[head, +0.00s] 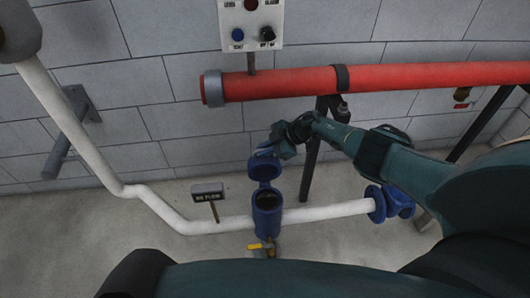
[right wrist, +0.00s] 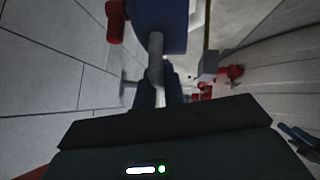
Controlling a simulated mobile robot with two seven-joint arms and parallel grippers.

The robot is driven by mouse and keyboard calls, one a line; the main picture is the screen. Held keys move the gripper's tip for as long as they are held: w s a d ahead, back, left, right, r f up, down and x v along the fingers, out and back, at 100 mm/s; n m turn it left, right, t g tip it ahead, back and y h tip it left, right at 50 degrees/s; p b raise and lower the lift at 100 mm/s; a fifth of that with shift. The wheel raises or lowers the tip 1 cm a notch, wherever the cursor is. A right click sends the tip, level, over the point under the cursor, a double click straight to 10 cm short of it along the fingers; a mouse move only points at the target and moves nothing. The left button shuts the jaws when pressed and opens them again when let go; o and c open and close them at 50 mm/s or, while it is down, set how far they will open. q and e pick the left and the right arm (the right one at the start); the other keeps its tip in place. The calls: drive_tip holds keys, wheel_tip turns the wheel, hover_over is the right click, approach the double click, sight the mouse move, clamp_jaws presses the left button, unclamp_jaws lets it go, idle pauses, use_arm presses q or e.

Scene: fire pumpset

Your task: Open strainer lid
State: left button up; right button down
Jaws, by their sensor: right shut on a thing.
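The blue strainer (head: 267,222) sits in the white pipe line, and its dark round opening shows from above. Its blue lid (head: 264,166) is swung up and back from the opening, standing at the wall side of the body. My right gripper (head: 276,143) is at the raised lid's upper edge, shut on the lid's handle. In the right wrist view the grey handle (right wrist: 156,50) runs from the blue lid (right wrist: 165,22) down between my fingers (right wrist: 157,92). The fingertips are partly hidden in the head view. My left gripper is not in view.
A red pipe (head: 420,77) runs along the wall above my right gripper, with a dark support post (head: 310,165) beside it. A yellow valve handle (head: 261,246) is below the strainer. A small sign (head: 208,192) stands left. A control panel (head: 251,22) hangs above.

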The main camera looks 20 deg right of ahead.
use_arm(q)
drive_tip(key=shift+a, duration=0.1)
use_arm(e)
drive_tip(key=shift+a, duration=0.1)
drive_tip(key=c, duration=1.5)
unclamp_jaws()
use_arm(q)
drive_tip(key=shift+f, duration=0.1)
use_arm(e)
drive_tip(key=shift+r, duration=0.1)
